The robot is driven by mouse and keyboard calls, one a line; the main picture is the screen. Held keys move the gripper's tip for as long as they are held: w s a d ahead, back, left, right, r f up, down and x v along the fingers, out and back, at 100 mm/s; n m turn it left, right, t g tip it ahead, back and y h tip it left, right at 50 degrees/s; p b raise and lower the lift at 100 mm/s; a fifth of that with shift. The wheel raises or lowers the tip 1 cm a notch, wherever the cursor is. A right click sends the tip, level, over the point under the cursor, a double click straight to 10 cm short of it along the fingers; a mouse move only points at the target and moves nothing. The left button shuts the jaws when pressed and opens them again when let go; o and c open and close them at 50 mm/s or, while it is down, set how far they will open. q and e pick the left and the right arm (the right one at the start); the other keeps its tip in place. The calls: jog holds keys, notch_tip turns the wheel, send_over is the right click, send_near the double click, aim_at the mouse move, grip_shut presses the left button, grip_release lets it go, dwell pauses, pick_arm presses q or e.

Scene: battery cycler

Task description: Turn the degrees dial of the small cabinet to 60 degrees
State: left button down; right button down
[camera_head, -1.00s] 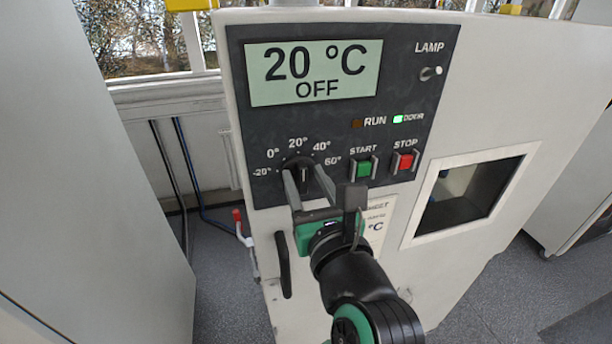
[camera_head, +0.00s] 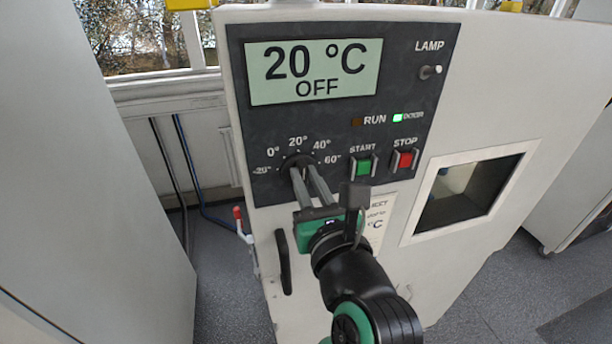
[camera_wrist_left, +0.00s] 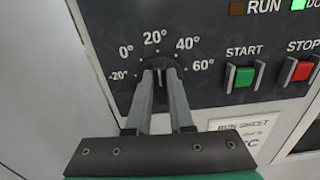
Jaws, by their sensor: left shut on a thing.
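The small cabinet (camera_head: 400,250) has a dark control panel with a display (camera_head: 316,71) that reads 20 °C and OFF. The black degrees dial (camera_head: 297,160) has marks from -20° to 60° around it. It also shows in the left wrist view (camera_wrist_left: 159,66), its grip upright, roughly toward 20°. My left gripper (camera_head: 309,172) reaches the dial from below, its two grey fingers on either side of the dial's grip, shut on it. In the left wrist view the fingers (camera_wrist_left: 160,80) partly cover the dial's lower part. My right gripper is in neither view.
The green START button (camera_head: 364,167) and red STOP button (camera_head: 405,160) sit right of the dial. The LAMP switch (camera_head: 430,72) is above them. A black handle (camera_head: 283,262) and a red-tipped lever (camera_head: 239,218) are at lower left. A window opening (camera_head: 468,193) is at right.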

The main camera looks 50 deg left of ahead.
pick_arm(q)
jog(key=shift+r+m+p, duration=0.2)
jog(key=shift+m+p, duration=0.3)
jog(key=shift+p, duration=0.05)
jog(key=shift+w+d+f+m+p, duration=0.1)
jog(key=shift+w+f+m+p, duration=0.15)
jog(key=shift+m+p, duration=1.8)
jog(key=shift+w+d+f+m+p, duration=0.1)
jog(key=shift+f+m+p, duration=0.15)
jog(key=shift+m+p, duration=1.8)
jog(key=shift+w+d+f+m+p, duration=0.2)
jog(key=shift+m+p, duration=0.7)
jog(key=shift+m, duration=2.2)
jog(key=shift+a+f, duration=0.1)
jog(key=c, duration=0.8)
grip_release()
